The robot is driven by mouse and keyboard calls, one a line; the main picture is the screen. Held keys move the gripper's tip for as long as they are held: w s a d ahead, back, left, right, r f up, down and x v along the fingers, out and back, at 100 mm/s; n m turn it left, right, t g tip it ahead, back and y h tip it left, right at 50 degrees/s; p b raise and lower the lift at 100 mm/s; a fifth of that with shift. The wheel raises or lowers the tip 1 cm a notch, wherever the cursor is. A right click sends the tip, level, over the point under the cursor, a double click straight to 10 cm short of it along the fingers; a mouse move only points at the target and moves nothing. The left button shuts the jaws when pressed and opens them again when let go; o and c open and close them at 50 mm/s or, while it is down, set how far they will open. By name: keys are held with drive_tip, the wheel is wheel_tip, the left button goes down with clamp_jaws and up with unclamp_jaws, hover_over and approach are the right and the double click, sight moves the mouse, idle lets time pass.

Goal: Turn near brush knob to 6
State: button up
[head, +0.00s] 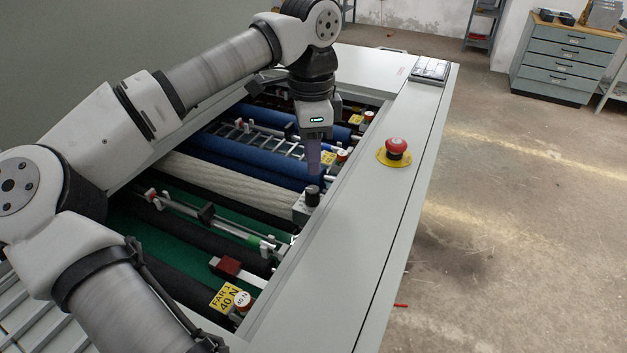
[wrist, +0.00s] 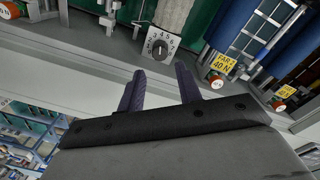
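A black round knob (wrist: 158,49) sits on a light dial plate (wrist: 170,38) with printed numbers in the wrist view. Its pointer setting is too small to read surely. In the head view the knob (head: 312,194) stands on a small block at the inner edge of the machine's right rail, at the end of the cream brush roller (head: 205,175). My gripper (head: 314,172) points down just above the knob in the head view. In the wrist view my gripper (wrist: 158,72) has its two dark fingers spread and empty, with the knob beyond the gap between their tips.
A red emergency button (head: 397,148) stands on the flat rail (head: 365,200) to the right. Blue rollers (head: 235,155) lie behind the cream brush and green ones in front. Yellow tags (head: 225,297) and red-and-white knobs (head: 242,300) sit along the rail's inner side.

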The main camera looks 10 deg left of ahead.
sight(312, 189)
wheel_tip(312, 189, down, 8)
drive_tip(key=shift+s+d+r+p, duration=0.1)
drive_tip(key=shift+p, duration=0.8)
drive_tip(key=shift+c, duration=0.3)
drive_tip(key=c, duration=0.6)
drive_tip(key=shift+c, duration=0.2)
